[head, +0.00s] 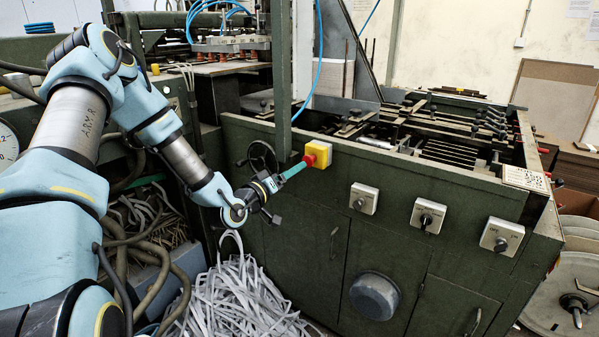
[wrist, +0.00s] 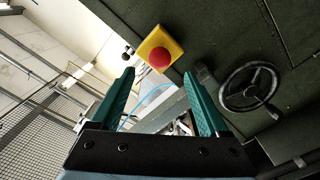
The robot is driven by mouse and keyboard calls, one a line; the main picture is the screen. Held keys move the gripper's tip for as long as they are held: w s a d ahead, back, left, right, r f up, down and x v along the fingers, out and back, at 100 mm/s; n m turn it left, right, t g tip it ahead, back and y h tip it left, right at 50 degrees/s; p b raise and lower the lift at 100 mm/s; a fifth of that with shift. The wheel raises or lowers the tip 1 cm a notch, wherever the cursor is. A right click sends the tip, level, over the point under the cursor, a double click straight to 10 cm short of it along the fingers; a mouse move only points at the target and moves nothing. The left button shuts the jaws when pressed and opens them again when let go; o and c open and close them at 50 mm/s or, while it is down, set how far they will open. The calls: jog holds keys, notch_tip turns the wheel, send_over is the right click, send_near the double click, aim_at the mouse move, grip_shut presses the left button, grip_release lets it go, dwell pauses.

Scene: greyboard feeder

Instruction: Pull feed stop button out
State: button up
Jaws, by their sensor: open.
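The feed stop button is a round red knob (head: 309,160) on a yellow housing (head: 323,153), fixed to the upper left of the green machine's front panel. In the wrist view the red knob (wrist: 160,59) faces me, just beyond the line of the fingertips and between them sideways. My gripper (head: 300,166) points at the knob from the left in the head view. Its green fingers stand apart in the wrist view (wrist: 158,75) with nothing held between them. I cannot tell whether a fingertip touches the knob.
A black handwheel (wrist: 249,87) sits on the panel near the button; it also shows behind my wrist in the head view (head: 262,156). Several grey switch boxes (head: 363,198) line the panel to the right. Shredded paper strips (head: 243,300) pile up below my gripper. A green post (head: 283,80) rises behind.

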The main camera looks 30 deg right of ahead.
jog(key=shift+b+v, duration=0.45)
jog(key=shift+v, duration=1.8)
jog(key=a+f+g+y, duration=0.3)
jog(key=a+y, duration=0.9)
jog(key=a, duration=0.9)
jog(key=s+a+r+n+g+y, duration=0.1)
jog(key=s+a+r+g, duration=0.1)
jog(key=s+a, duration=0.4)
jog(key=s+a+r+n+g+y, duration=0.2)
jog(key=s+a+r, duration=0.1)
jog(key=s+a, duration=0.3)
jog(key=shift+s+r+y, duration=0.3)
jog(key=shift+s+r, duration=0.1)
jog(key=shift+s, duration=0.05)
